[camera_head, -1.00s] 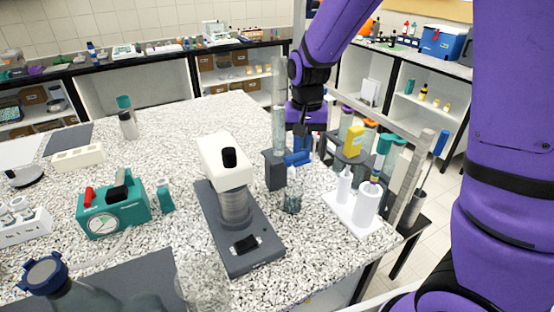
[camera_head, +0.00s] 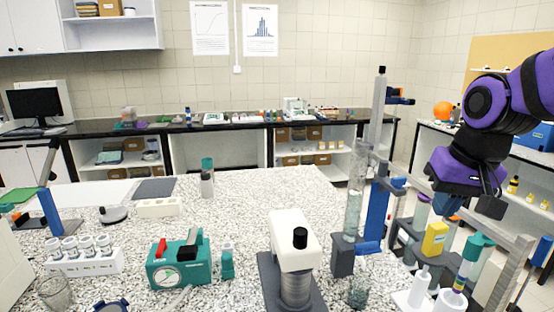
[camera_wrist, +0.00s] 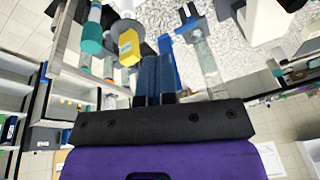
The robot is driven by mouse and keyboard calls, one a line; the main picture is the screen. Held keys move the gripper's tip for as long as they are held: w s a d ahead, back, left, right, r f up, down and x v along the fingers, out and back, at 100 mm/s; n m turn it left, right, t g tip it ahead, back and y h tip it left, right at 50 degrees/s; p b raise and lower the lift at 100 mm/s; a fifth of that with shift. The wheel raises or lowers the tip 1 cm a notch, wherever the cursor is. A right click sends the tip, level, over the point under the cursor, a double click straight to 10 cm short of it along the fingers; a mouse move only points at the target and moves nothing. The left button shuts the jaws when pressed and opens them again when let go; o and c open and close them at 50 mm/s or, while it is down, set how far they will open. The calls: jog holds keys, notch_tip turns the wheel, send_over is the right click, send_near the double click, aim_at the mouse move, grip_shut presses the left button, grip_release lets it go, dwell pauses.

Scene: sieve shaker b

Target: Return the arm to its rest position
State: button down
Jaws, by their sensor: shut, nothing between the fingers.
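My gripper (camera_head: 453,207) hangs from the purple arm at the right of the head view, above the rack and bottles at the bench's right end. It is shut and empty. In the wrist view its blue fingers (camera_wrist: 157,72) stand close together with nothing between them. The purple wrist and black mount partly hide the fingers in the head view. The arm is folded toward the right edge, where part of it is out of frame.
The speckled bench (camera_head: 270,195) has open space further left.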

jog(key=s+d+r+n+t, duration=0.1)
jog(key=s+d+r+t, duration=0.1)
jog(key=s, duration=0.9)
jog(key=shift+s+r+n+h, duration=0.3)
jog(key=shift+r+h, duration=0.1)
jog(key=shift+r, duration=0.5)
